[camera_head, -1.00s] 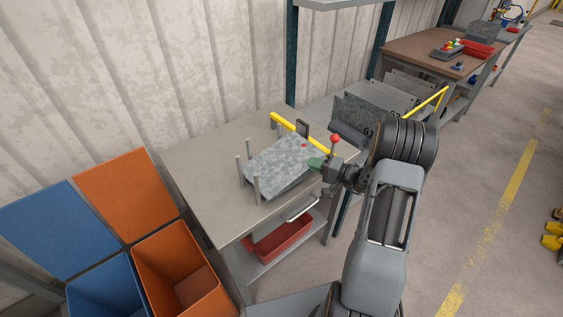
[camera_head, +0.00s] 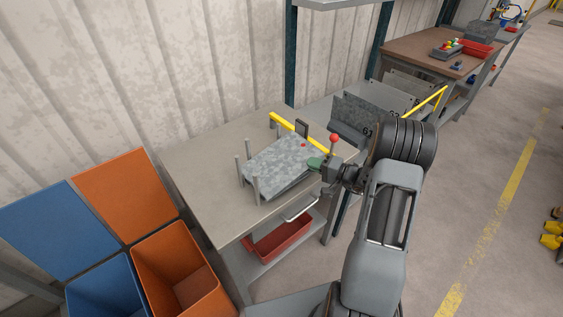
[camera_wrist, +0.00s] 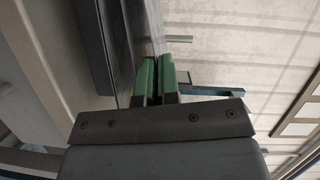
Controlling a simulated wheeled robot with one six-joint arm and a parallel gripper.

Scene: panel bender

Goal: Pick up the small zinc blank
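The small zinc blank (camera_head: 279,158) is a mottled grey sheet lying among upright grey pins on the bench (camera_head: 205,160). Another sheet edge shows just under its near right side. My gripper (camera_head: 316,164) has green fingertips and is at the blank's right edge. In the wrist view, the two green fingers (camera_wrist: 157,77) are nearly together, with a thin sheet edge running up from between them. They look closed on the blank's edge. The contact itself is mostly hidden.
A yellow bar (camera_head: 284,122) and a red-knobbed lever (camera_head: 335,139) stand close behind the blank. A rack of grey plates (camera_head: 365,118) is beyond. Orange (camera_head: 176,268) and blue (camera_head: 103,288) bins stand at the lower left. A red tray (camera_head: 283,240) sits under the bench.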

